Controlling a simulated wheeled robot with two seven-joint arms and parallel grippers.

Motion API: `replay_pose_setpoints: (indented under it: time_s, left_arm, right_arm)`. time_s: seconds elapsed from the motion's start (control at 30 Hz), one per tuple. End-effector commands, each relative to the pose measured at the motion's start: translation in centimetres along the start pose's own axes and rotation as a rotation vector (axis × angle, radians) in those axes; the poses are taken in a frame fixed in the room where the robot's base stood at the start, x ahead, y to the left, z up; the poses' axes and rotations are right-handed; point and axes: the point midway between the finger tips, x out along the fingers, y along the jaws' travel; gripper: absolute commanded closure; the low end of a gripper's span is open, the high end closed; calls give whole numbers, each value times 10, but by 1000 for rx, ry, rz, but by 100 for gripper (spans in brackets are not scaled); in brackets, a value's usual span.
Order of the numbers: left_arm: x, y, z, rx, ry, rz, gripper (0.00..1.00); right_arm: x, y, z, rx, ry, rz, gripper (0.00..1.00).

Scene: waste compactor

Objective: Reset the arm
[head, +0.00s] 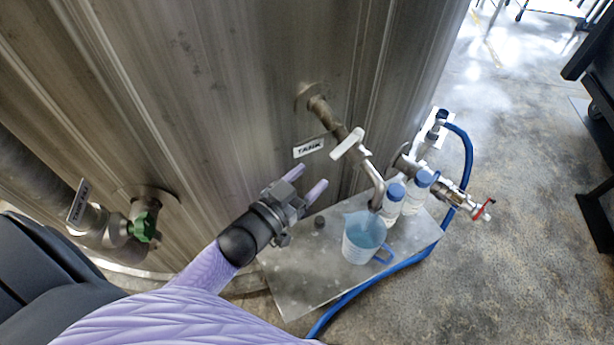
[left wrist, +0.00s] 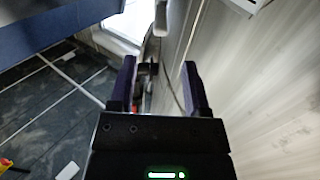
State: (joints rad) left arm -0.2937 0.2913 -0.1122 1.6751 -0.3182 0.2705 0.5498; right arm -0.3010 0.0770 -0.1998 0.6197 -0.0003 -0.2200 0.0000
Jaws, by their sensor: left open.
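My left gripper (head: 306,181) is in the middle of the head view, in front of the large metal tank (head: 235,80). Its two purple-tipped fingers are apart with nothing between them. In the left wrist view my left gripper (left wrist: 159,72) also shows open and empty, with the pale tank wall to its right. My left arm in its lilac sleeve comes in from the bottom left. My right gripper is not in view.
A metal plate (head: 300,285) bears a jug of blue liquid (head: 362,240) and bottles with blue caps (head: 392,203). A tap with a white handle (head: 348,145) sticks out above the jug. A blue hose (head: 385,272) runs along the plate's edge. Open floor (head: 500,270) lies to the right.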

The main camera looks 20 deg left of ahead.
Motion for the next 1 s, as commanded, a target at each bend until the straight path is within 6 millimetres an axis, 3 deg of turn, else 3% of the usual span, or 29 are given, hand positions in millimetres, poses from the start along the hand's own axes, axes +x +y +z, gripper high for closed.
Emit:
replay_pose_setpoints:
  time_s: [0.43, 0.57, 0.73, 1.0]
  left_arm:
    - [-1, 0, 0, 0, -8, -9, 38]
    - [-7, -4, 8, 1, -172, -129, 38]
    - [-43, 2, 27, -14, -556, -260, 38]
    - [-111, 34, 33, -39, -1007, -223, 38]
  right_arm:
    - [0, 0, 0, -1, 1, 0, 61]
    - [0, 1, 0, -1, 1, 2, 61]
    - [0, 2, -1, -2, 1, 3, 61]
    - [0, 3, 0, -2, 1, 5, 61]
